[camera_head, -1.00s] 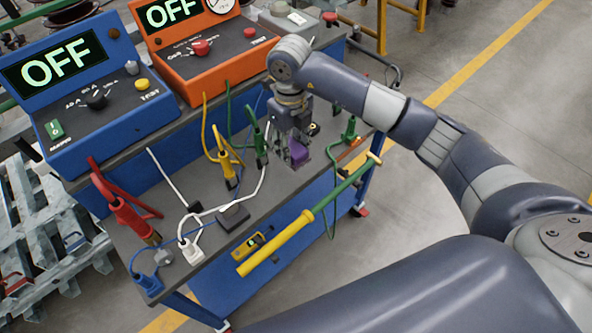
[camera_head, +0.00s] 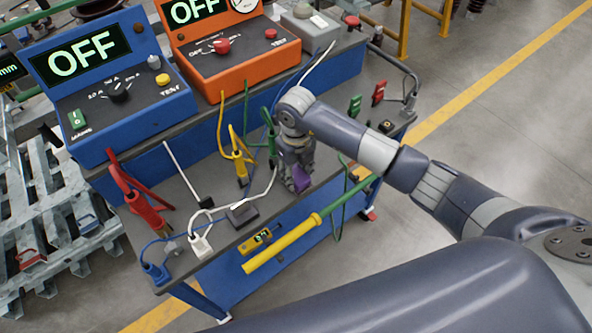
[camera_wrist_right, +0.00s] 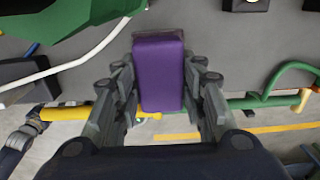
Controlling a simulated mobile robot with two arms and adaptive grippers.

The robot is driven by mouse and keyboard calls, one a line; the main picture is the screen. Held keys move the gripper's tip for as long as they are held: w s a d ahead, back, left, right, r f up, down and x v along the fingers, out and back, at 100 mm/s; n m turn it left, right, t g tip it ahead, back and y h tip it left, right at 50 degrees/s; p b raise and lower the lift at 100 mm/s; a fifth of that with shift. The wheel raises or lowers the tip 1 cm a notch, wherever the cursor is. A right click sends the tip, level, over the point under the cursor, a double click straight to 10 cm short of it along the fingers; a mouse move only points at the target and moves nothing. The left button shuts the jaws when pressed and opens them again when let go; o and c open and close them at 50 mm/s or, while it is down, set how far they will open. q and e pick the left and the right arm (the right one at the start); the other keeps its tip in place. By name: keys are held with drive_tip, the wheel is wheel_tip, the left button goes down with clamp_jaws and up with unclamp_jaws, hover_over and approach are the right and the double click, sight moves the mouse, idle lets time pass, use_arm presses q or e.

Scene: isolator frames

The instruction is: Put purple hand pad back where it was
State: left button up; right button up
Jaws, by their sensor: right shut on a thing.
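The purple hand pad (camera_wrist_right: 158,72) is a small purple block between the fingers of my right gripper (camera_wrist_right: 160,105) in the right wrist view. The gripper is shut on it. In the head view the pad (camera_head: 301,179) shows at the lower end of my right gripper (camera_head: 298,182), over the front part of the grey bench top (camera_head: 222,188). I cannot tell whether the pad touches the bench. My left gripper is not in view.
A dark pad (camera_head: 242,214) lies on the bench left of my gripper. Yellow (camera_head: 242,172), red (camera_head: 147,213) and white (camera_head: 201,246) clamps with cables stand around. A yellow-green rod (camera_head: 285,243) runs along the front edge. Blue (camera_head: 115,90) and orange (camera_head: 235,60) testers stand behind.

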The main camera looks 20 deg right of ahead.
sight(296, 173)
drive_tip(key=o, duration=0.5)
drive_tip(key=shift+f, duration=0.15)
drive_tip(key=o, duration=0.4)
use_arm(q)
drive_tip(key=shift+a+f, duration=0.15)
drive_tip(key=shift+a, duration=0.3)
use_arm(e)
drive_tip(key=shift+o, duration=0.2)
drive_tip(key=shift+r, duration=0.35)
drive_tip(key=shift+w+r, duration=0.15)
drive_tip(key=shift+r, duration=0.2)
use_arm(q)
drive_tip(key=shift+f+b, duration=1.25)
drive_tip(key=shift+b, duration=0.15)
use_arm(e)
wheel_tip(296, 173, up, 11)
